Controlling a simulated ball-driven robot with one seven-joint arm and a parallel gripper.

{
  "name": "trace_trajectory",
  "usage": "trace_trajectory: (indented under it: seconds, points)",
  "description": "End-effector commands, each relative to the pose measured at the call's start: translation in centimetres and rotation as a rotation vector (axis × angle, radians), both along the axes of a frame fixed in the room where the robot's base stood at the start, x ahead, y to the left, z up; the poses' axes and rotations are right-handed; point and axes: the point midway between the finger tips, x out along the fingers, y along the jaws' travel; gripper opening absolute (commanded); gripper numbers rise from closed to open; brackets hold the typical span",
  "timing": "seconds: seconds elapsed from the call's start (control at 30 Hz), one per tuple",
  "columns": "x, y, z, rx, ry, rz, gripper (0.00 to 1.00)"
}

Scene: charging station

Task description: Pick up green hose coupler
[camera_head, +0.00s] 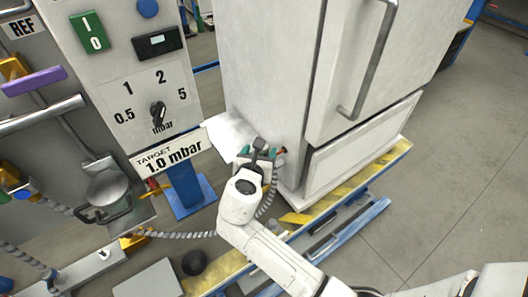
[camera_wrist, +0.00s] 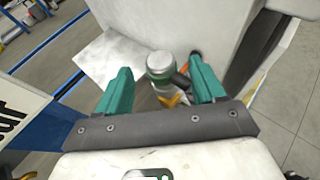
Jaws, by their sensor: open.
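The green hose coupler (camera_wrist: 160,68) shows in the wrist view as a grey round-topped cylinder with a narrow green band, beside a white ledge. My gripper (camera_wrist: 161,76) is open, with one teal finger on each side of the coupler. I cannot tell whether either finger touches it. In the head view my gripper (camera_head: 258,152) is at the lower left corner of the white cabinet, and the coupler is mostly hidden by my wrist. A dark handle-like part and a yellow-orange piece show just below the coupler in the wrist view.
The white cabinet (camera_head: 268,70) stands close by my gripper. A panel with a dial (camera_head: 158,115) and a "TARGET 1.0 mbar" sign (camera_head: 172,154) is to the left. A grey ribbed hose (camera_head: 185,234) runs below. Open floor (camera_head: 440,170) lies to the right.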

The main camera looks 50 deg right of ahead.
Motion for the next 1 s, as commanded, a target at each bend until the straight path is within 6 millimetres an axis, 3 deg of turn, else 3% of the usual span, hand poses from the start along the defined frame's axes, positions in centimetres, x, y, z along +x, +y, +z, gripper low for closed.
trace_trajectory:
  seconds: [0.5,0.83,1.0]
  points:
    - [2.5,-4.5,-2.2,0.003,-0.001,-0.002,0.69]
    - [2.8,-5.1,-2.5,0.003,-0.001,-0.001,0.69]
    - [2.8,-5.1,-2.5,0.003,-0.002,0.000,0.52]
